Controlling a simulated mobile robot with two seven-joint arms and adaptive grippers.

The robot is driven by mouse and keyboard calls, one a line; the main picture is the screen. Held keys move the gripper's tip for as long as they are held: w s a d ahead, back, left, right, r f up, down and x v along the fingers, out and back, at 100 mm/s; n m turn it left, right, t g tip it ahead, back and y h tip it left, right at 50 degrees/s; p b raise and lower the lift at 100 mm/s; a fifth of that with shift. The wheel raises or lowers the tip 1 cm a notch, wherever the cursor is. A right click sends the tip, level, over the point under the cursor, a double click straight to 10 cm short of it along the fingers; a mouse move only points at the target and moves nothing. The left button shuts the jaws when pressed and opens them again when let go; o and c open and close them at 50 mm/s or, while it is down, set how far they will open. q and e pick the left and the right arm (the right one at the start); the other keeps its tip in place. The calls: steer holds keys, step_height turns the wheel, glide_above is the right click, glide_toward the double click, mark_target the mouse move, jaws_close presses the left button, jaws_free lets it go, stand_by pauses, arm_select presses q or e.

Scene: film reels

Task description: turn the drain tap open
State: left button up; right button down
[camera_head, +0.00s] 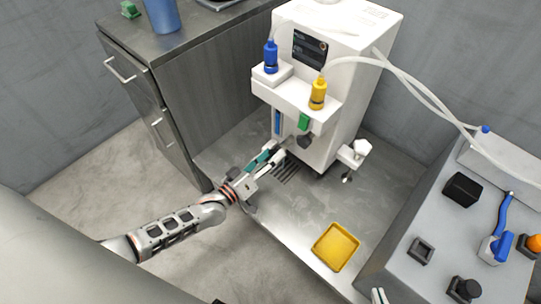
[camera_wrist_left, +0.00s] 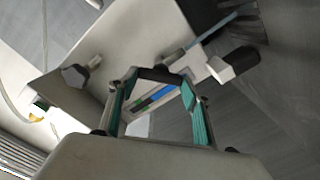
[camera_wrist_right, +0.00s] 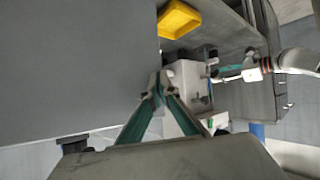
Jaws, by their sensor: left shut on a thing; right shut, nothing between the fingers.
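A white machine (camera_head: 342,95) stands on the metal counter, with blue and yellow bottles on its front ledge. My left gripper (camera_head: 287,144) is at the lower front of the machine, beside a dark knob (camera_head: 305,141). In the left wrist view its fingertips (camera_wrist_left: 156,80) are shut on a small dark piece (camera_wrist_left: 159,74), seemingly the drain tap; its shape is mostly hidden. A blue strip shows behind the fingers. My right gripper (camera_wrist_right: 155,85) is shut and empty; only its tip shows at the head view's bottom edge (camera_head: 378,296).
A yellow tray (camera_head: 336,247) lies on the counter in front of the machine. A grey console (camera_head: 440,215) with black sockets and a blue lever stands at the right. A white side knob (camera_head: 362,147) sticks out from the machine. Clear tubes run to the right.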

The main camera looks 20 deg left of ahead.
arm_select(q)
steer(key=n, duration=0.5)
steer(key=n+b, duration=0.1)
steer(key=n, duration=0.3)
steer(key=shift+f+n, duration=0.2)
steer(key=shift+n, duration=0.2)
arm_select(e)
steer(key=shift+w+a+r, duration=0.45)
steer(key=shift+a+r, duration=0.25)
steer(key=shift+f, duration=0.1)
arm_select(q)
steer(key=o, duration=1.1)
steer(key=shift+a, duration=0.1)
arm_select(e)
steer(key=shift+s, duration=0.1)
arm_select(q)
steer(key=shift+s, duration=0.1)
arm_select(e)
steer(key=shift+d+f, duration=0.1)
steer(key=shift+f, duration=0.05)
arm_select(q)
steer(key=v, duration=1.1)
steer(key=shift+s+a, duration=0.15)
steer(key=shift+s, duration=0.25)
arm_select(e)
steer(key=shift+y, duration=0.3)
